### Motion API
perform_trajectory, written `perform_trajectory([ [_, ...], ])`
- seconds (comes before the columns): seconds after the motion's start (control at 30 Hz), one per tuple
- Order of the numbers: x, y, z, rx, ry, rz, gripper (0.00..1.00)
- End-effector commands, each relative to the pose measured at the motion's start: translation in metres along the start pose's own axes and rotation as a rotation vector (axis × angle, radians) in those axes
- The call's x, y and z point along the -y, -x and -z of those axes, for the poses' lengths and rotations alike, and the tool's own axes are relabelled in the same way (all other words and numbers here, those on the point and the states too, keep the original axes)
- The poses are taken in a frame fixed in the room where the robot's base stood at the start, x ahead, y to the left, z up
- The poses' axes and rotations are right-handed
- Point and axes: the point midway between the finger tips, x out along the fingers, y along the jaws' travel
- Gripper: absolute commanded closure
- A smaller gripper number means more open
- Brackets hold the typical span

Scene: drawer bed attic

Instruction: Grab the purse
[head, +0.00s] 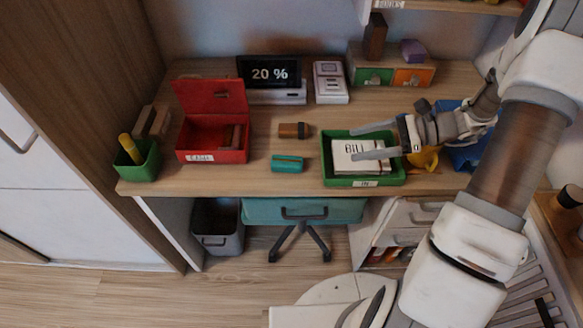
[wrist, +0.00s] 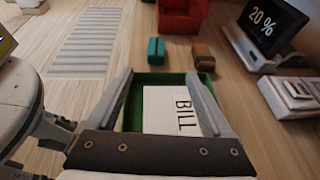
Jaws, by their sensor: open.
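No object is plainly marked as the purse. A small teal pouch-like item (head: 287,163) with a darker stripe lies on the desk near its front edge. It also shows in the wrist view (wrist: 156,48), beyond my fingertips. A small brown item (head: 294,130) with a dark end lies just behind it and shows in the wrist view (wrist: 203,57). I cannot tell for sure which is the purse. My gripper (head: 354,143) is open and empty above the green tray, to the right of both items. In the wrist view my gripper (wrist: 158,74) spans the tray.
The green tray (head: 363,182) holds white paper marked "BILL". An open red box (head: 212,155) stands left of the teal item, with a green pen cup (head: 140,170) farther left. A "20 %" display (head: 270,73) stands behind. Bare desk surrounds the two small items.

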Motion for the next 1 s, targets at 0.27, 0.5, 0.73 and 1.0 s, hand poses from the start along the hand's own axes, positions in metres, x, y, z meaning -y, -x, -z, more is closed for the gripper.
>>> perform_trajectory([
  [0.27, -0.002, -0.053, 0.002, 0.002, -0.001, -0.006, 0.15],
  [0.5, -0.002, -0.102, 0.002, 0.001, 0.0, -0.005, 0.15],
  [0.73, -0.002, -0.12, 0.001, 0.0, 0.0, -0.003, 0.15],
  [1.0, -0.01, -0.156, 0.011, 0.001, 0.0, -0.007, 0.15],
])
